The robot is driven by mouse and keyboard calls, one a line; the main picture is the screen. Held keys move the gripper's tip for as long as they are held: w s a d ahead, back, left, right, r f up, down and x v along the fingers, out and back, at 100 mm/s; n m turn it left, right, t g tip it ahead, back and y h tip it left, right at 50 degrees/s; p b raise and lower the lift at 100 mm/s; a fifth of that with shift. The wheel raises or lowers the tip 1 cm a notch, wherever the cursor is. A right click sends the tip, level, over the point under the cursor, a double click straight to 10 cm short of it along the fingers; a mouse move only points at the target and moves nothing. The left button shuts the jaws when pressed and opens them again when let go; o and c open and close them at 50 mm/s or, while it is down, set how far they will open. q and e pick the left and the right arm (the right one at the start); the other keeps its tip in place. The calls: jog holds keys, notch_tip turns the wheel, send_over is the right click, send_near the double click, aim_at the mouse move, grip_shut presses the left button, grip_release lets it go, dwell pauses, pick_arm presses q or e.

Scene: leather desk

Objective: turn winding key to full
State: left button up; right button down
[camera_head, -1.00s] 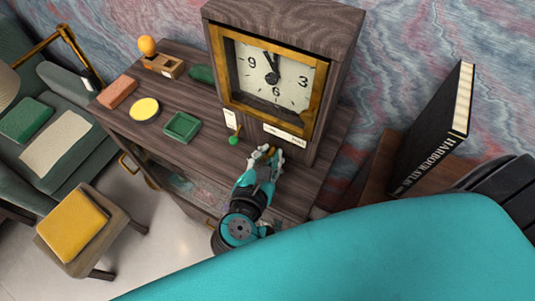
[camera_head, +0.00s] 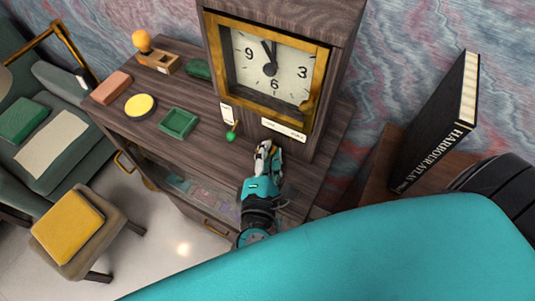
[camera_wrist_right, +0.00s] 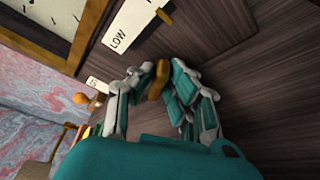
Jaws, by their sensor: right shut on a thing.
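The wooden clock (camera_head: 335,60) with a brass-framed white dial (camera_head: 270,68) stands on the wooden desk (camera_head: 170,88). A white label strip (camera_head: 284,130) is on its front below the dial; in the right wrist view the label (camera_wrist_right: 130,24) reads "LOW" at one end, with a small brass pointer (camera_wrist_right: 165,16) at its edge. My right gripper (camera_head: 265,149) is at the clock's lower front, just below the label. In the right wrist view its fingers (camera_wrist_right: 158,85) are shut on the brass winding key (camera_wrist_right: 156,80). The fingers hide part of the key. My left gripper is out of view.
A green-tipped lever (camera_head: 231,136) sticks out left of my right gripper. A green tray (camera_head: 179,121), yellow disc (camera_head: 140,105) and pink block (camera_head: 110,88) lie on the desk's left. A dark book (camera_head: 437,125) stands to the right.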

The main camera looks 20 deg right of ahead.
dwell(0.4)
jog(key=c, duration=1.3)
grip_release()
jog(key=shift+w+d, duration=0.1)
